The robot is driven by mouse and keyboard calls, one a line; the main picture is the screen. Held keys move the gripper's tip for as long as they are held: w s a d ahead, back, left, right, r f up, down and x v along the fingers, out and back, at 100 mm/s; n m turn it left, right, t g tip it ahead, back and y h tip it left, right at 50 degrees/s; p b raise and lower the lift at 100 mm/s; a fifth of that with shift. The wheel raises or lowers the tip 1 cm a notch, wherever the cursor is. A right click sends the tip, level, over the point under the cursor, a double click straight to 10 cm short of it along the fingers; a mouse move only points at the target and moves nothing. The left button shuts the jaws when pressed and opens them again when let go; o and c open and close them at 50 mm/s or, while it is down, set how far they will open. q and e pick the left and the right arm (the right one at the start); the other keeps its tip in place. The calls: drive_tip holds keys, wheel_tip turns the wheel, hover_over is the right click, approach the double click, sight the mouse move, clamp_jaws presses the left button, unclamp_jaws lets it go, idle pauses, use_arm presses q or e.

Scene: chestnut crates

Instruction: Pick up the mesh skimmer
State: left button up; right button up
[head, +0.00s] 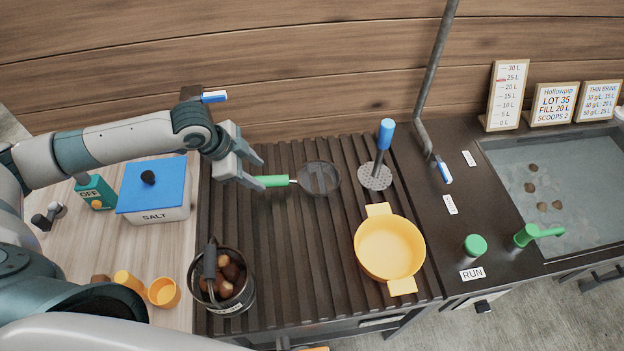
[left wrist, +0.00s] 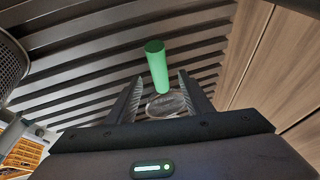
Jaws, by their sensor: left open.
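The mesh skimmer has a dark round mesh head (head: 319,177) and a green handle (head: 271,181). It lies on the dark slatted rack, with the handle pointing left. My left gripper (head: 258,173) is open at the handle's left part, with nothing gripped. In the left wrist view, the green handle (left wrist: 157,66) shows beyond and between the open fingers (left wrist: 160,78). A round piece, seemingly the skimmer head (left wrist: 166,106), shows lower down, partly hidden by the gripper body. I cannot tell whether the fingers touch the handle. My right gripper is not in view.
A blue-handled perforated tool (head: 375,177) stands right of the skimmer. A yellow two-handled pot (head: 358,252) stands in front of it. A dark pot of chestnuts (head: 250,304) is at the front left. A blue-lidded salt box (head: 153,208) is left. The rack's middle is clear.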

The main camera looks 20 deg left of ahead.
sight(269, 179)
use_arm(q)
drive_tip(key=shift+w+d+f+p, duration=0.2)
drive_tip(key=shift+d+f+p, duration=0.1)
drive_tip(key=shift+d+p, duration=0.15)
drive_tip(key=x, duration=0.1)
drive_tip(key=p+x, duration=0.1)
drive_tip(key=x, duration=0.1)
drive_tip(key=shift+w+d+r, duration=0.1)
drive_tip(key=shift+d, duration=0.2)
drive_tip(key=shift+w+d+f, duration=0.1)
drive_tip(key=shift+w+f, duration=0.05)
drive_tip(key=shift+f, duration=0.4)
drive_tip(key=shift+f+p, duration=0.25)
drive_tip(key=shift+p, duration=0.2)
drive_tip(key=shift+c, duration=0.9)
clamp_jaws()
